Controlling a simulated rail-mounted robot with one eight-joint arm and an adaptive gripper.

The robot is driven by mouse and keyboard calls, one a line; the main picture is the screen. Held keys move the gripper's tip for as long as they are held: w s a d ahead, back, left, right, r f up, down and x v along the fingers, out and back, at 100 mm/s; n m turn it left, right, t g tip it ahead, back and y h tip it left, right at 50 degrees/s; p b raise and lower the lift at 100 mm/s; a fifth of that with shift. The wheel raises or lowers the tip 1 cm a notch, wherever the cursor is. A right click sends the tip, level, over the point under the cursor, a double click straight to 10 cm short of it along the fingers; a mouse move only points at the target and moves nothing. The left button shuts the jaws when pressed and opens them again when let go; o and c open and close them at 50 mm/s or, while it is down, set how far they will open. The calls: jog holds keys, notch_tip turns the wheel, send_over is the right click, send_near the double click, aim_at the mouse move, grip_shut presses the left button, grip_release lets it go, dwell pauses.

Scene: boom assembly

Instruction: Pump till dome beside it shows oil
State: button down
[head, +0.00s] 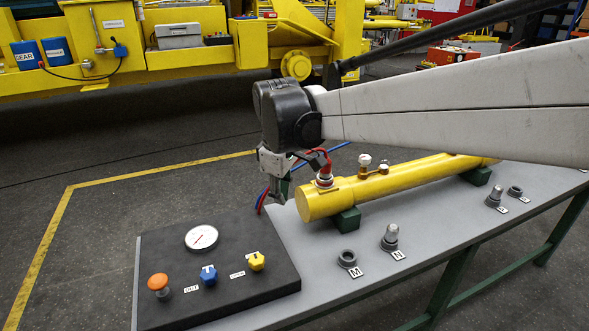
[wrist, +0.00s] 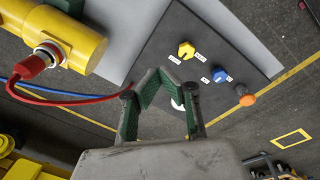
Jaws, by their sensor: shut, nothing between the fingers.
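My gripper (head: 280,192) is shut and empty, pointing down in front of the yellow cylinder's near end and above the table edge. In the wrist view its fingers (wrist: 163,76) meet over the dark panel (head: 225,308). On the panel, an orange round-topped knob (head: 158,282) sits at the left, also in the wrist view (wrist: 247,99); I cannot tell whether it is the pump. My gripper is apart from it. A gauge (head: 201,238) is on the panel, partly hidden by my fingers in the wrist view. I cannot identify the oil dome or see any oil.
Blue (head: 208,274) and yellow (head: 256,261) knobs sit on the panel. The yellow cylinder (head: 400,182) carries a red-capped fitting (head: 324,179) with hoses and small fittings (head: 365,162). Grey parts (head: 390,237) stand on the table (head: 330,285). Floor left of the panel is clear.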

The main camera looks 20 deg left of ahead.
jog(key=s+a+n+g+p, duration=0.1)
jog(key=s+a+n+p, duration=0.2)
jog(key=s+a, duration=0.35)
jog(key=s+a+n+p, duration=0.2)
jog(key=s+a+n, duration=0.1)
jog(key=a, duration=0.6)
jog(key=n+p, duration=0.4)
send_over(157, 279)
jog(key=f, duration=0.1)
jog(key=shift+w+d+f+g, duration=0.1)
jog(key=shift+d+f+g, duration=0.1)
jog(key=shift+g, duration=0.1)
notch_tip(157, 279, down, 14)
jog(key=shift+a+p, duration=0.15)
jog(key=shift+p, duration=0.75)
